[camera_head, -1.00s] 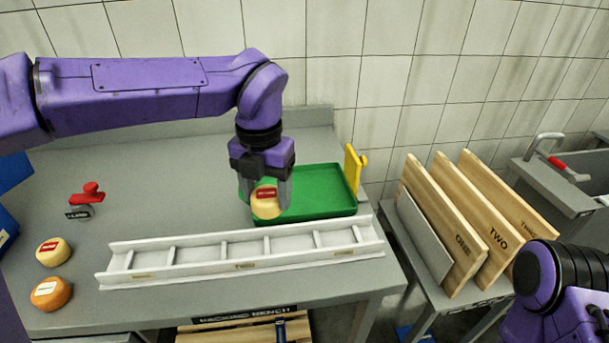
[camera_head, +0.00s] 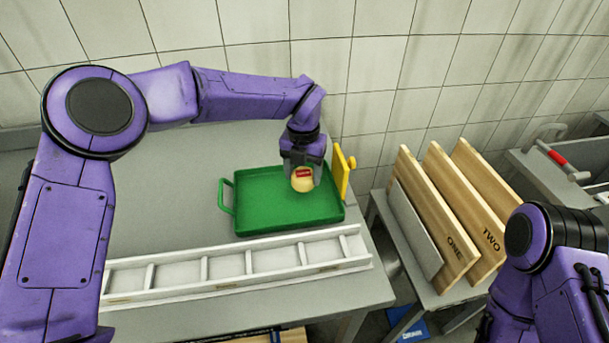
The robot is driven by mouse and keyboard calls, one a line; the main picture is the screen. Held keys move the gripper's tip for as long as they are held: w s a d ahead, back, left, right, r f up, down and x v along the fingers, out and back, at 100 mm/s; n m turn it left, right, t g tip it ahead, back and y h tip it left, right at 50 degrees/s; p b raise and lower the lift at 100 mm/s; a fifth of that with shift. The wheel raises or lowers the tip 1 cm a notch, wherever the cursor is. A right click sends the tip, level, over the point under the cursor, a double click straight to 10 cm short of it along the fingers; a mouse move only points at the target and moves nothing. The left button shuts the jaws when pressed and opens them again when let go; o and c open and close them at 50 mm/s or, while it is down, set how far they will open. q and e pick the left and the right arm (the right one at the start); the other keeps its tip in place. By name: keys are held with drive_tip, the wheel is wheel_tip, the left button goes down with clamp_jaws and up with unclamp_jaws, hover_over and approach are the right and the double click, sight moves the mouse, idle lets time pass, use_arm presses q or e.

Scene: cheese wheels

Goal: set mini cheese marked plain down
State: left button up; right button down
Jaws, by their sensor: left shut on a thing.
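A small pale yellow mini cheese (camera_head: 303,183) with a red label on its top is between the fingers of my left gripper (camera_head: 303,176). The gripper points down and is shut on it, over the right back part of a green tray (camera_head: 262,222). I cannot tell whether the cheese touches the tray floor. The label's writing is too small to read. My right arm shows at the lower right, but its gripper is out of view.
A white divided rack (camera_head: 225,270) lies in front of the tray, its compartments empty. A yellow upright piece (camera_head: 341,170) stands at the tray's right back corner. Wooden boards marked ONE (camera_head: 434,215) and TWO (camera_head: 474,205) stand on a side table. The rest of the tray is bare.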

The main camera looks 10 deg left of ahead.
sight(305, 173)
use_arm(q)
drive_tip(key=shift+w+d+f, duration=0.15)
drive_tip(key=shift+d+f, duration=0.05)
drive_tip(key=shift+f, duration=0.1)
drive_tip(key=shift+s+f+p, duration=0.25)
drive_tip(key=shift+f+p, duration=0.65)
drive_tip(key=shift+f, duration=0.2)
drive_tip(key=shift+w+f, duration=0.2)
drive_tip(key=shift+f, duration=0.35)
drive_tip(key=o, duration=1.1)
drive_tip(key=shift+r, duration=0.35)
wheel_tip(305, 173, up, 11)
drive_tip(key=b, duration=0.2)
drive_tip(key=shift+s+f+b, duration=0.1)
drive_tip(key=shift+b, duration=0.3)
drive_tip(key=shift+r, duration=0.5)
